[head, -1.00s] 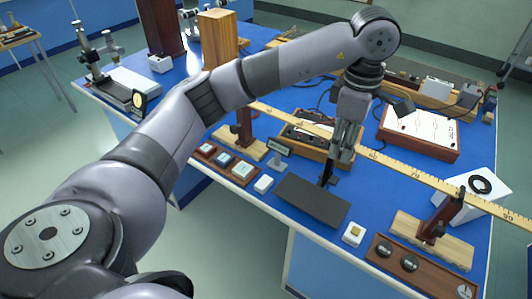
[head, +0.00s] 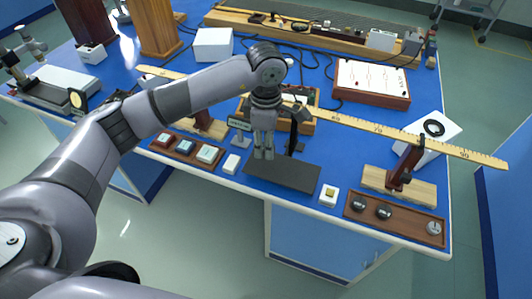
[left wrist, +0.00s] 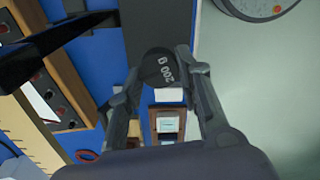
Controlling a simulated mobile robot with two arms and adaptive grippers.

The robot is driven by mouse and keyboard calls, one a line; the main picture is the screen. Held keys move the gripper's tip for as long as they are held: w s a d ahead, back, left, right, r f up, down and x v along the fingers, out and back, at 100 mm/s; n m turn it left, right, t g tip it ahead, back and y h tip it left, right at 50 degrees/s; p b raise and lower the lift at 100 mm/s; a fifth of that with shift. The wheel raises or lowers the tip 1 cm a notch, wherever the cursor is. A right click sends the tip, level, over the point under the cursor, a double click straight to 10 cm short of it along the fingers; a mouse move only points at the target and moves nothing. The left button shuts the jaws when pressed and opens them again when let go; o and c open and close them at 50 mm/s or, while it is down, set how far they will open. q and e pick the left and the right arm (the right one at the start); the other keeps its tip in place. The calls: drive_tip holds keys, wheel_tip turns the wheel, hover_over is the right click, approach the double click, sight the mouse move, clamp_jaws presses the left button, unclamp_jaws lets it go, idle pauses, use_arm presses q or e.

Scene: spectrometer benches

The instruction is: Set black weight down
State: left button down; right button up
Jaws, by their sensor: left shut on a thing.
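The black weight (left wrist: 161,66), marked "200 g", is between the fingertips of my left gripper (left wrist: 160,78) in the left wrist view. In the head view my left gripper (head: 264,153) points down, at the far left part of a flat dark mat (head: 285,179). The gripper hides the weight there, and I cannot tell whether the weight touches anything. The mat also shows behind the weight in the left wrist view (left wrist: 158,22). My right gripper is in no view.
A wooden tray (head: 408,220) with two black weights and a silver one lies at the right front. A long ruler beam (head: 355,124) crosses behind the mat, and a dark upright (head: 294,130) stands close right of the gripper. Small framed tiles (head: 185,146) lie to the left.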

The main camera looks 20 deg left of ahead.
sight(266, 165)
use_arm(q)
drive_tip(key=shift+f, duration=0.65)
wheel_tip(266, 165, down, 4)
drive_tip(key=shift+f+p, duration=0.15)
drive_tip(key=shift+p, duration=0.2)
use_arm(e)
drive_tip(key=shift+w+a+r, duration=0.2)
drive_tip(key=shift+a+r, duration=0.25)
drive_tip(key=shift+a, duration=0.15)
use_arm(q)
drive_tip(key=shift+f, duration=0.1)
drive_tip(key=c, duration=1.6)
unclamp_jaws()
drive_tip(key=o, duration=0.4)
drive_tip(key=shift+o, duration=0.2)
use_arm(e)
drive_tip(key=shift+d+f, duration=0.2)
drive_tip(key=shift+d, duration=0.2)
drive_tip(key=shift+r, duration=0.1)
